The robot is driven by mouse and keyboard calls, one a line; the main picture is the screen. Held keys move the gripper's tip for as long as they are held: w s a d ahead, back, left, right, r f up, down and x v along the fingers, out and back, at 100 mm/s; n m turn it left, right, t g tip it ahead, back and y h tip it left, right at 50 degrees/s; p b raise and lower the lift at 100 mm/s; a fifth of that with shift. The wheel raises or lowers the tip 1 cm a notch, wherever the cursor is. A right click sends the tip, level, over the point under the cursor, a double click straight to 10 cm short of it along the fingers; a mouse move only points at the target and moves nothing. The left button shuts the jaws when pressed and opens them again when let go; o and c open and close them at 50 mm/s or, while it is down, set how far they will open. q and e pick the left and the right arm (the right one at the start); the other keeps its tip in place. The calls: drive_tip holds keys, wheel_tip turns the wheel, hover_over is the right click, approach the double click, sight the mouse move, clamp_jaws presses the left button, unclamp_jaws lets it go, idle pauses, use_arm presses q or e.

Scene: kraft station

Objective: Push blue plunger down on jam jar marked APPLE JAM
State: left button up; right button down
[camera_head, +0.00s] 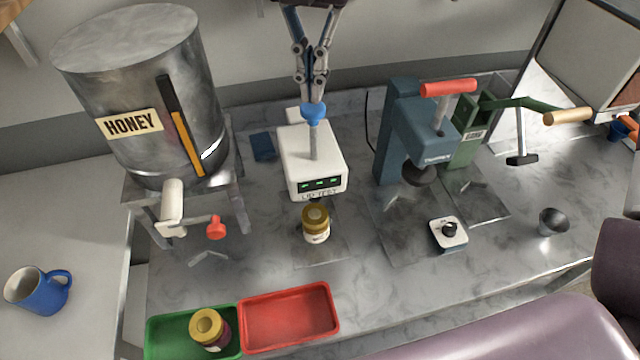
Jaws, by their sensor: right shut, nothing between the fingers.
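The white lid tester (312,160) stands at the middle of the counter, with a "LID TEST" label and a small display of green lights. Its blue plunger (313,113) is a round knob on a grey rod above the box. My right gripper (314,98) points down from the top edge, shut and empty, its fingertips at the top of the knob; I cannot tell whether they touch. A jam jar (316,224) with a gold lid stands upright under the tester's front; its label is too small to read. My left gripper is out of view.
A green tray (160,335) holds another gold-lidded jar (208,328). An empty red tray (288,316) lies beside it. A honey tank (140,90) stands left, a blue-grey press (400,130) right. A blue mug (40,292) sits far left.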

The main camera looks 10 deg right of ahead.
sight(313, 106)
drive_tip(key=shift+f+b, duration=1.85)
drive_tip(key=shift+f, duration=0.4)
drive_tip(key=shift+f+b, duration=1.3)
drive_tip(key=shift+f, duration=0.05)
drive_tip(key=shift+f, duration=0.2)
drive_tip(key=shift+s, duration=0.1)
